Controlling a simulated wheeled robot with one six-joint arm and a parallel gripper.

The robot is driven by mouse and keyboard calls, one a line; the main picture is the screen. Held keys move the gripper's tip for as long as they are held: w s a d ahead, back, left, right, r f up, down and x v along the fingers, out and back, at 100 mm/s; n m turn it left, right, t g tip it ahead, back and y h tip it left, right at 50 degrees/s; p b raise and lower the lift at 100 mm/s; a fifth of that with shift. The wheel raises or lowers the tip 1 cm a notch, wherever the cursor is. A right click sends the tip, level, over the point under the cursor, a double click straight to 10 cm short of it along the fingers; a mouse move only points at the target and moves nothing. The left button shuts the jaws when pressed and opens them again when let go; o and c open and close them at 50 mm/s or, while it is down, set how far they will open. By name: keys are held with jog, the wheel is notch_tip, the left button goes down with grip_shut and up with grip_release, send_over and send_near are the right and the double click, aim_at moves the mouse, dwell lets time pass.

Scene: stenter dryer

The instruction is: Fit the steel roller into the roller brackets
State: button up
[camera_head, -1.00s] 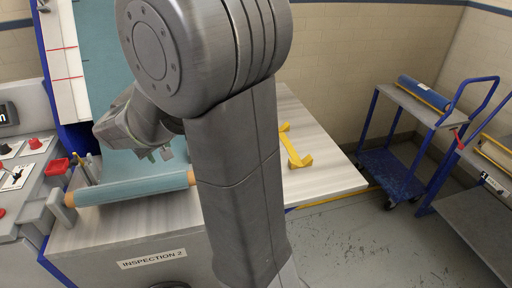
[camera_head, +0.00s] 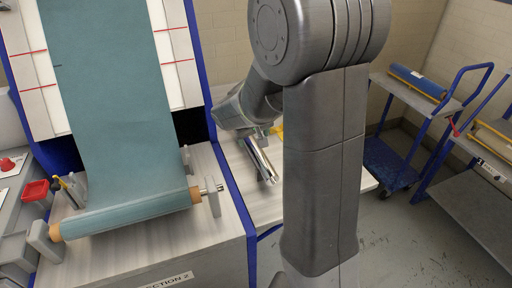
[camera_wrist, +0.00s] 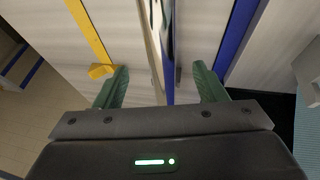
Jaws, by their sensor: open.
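The shiny steel roller (camera_head: 262,160) lies on the pale table right of the blue frame post. In the wrist view the roller (camera_wrist: 158,40) runs lengthwise between the two green fingers of my gripper (camera_wrist: 160,68). My gripper is open, with a gap on both sides of the roller. My arm hides part of the roller in the head view. Upright grey brackets, the right one (camera_head: 213,198) and the left one (camera_head: 42,240), stand at the ends of a teal fabric roll (camera_head: 125,214). A metal pin pokes out at the roll's right end.
Blue posts (camera_head: 222,150) stand between the roller's table and the fabric machine. A yellow holder (camera_wrist: 100,70) lies on the table beside my gripper. Blue carts (camera_head: 405,150) stand at the right. A red box (camera_head: 36,190) is at the left.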

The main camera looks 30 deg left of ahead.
aim_at(253, 144)
jog(key=shift+x, duration=3.7)
jog(key=shift+a, duration=0.1)
jog(key=shift+r, duration=0.1)
jog(key=c, duration=1.4)
